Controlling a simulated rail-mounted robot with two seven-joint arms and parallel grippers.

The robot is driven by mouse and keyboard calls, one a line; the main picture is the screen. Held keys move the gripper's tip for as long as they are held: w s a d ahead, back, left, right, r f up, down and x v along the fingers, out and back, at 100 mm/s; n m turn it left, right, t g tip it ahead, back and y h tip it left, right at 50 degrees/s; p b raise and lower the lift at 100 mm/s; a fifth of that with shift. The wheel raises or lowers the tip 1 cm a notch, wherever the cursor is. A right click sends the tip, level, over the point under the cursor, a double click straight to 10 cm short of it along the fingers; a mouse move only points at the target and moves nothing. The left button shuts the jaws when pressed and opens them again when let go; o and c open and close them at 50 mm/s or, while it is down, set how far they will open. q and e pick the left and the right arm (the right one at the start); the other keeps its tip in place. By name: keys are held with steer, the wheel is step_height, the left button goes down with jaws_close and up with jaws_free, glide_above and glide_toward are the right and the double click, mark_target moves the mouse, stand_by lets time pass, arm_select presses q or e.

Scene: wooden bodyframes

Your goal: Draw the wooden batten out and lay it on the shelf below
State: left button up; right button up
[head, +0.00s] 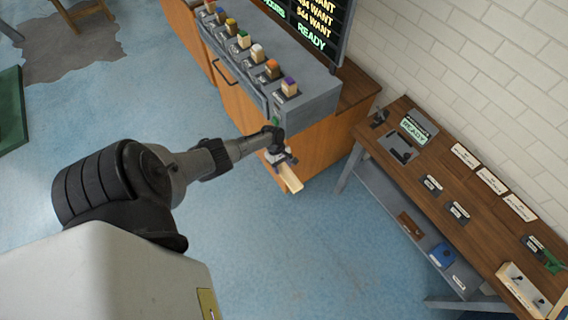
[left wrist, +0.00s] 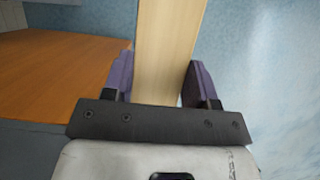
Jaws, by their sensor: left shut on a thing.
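The wooden batten (head: 290,178) is a pale, straight bar. My left gripper (head: 279,158) is shut on it, beside the end of the orange cabinet in the head view. In the left wrist view the batten (left wrist: 168,45) runs between the two purple-padded fingers of the left gripper (left wrist: 160,82) and out past the top edge. Its far end is cut off there. A grey lower shelf (head: 380,201) lies under the wooden bench at the right, apart from the batten. My right gripper is not in view.
The orange cabinet (head: 310,152) carries a grey unit (head: 245,65) with several coloured blocks. The wooden bench (head: 440,160) holds small devices and labels. A brown block (head: 410,225) and a blue item (head: 442,255) lie on the lower shelf. Blue floor is open between.

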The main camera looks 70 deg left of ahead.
arm_select(q)
steer(key=shift+s+d+p, duration=0.2)
steer(key=shift+s+p, duration=0.35)
steer(key=shift+s, duration=0.3)
steer(key=shift+s+d+p, duration=0.15)
steer(key=shift+s+p, duration=0.4)
steer(key=shift+s, duration=0.25)
step_height(320, 180, up, 7)
steer(key=p, duration=0.7)
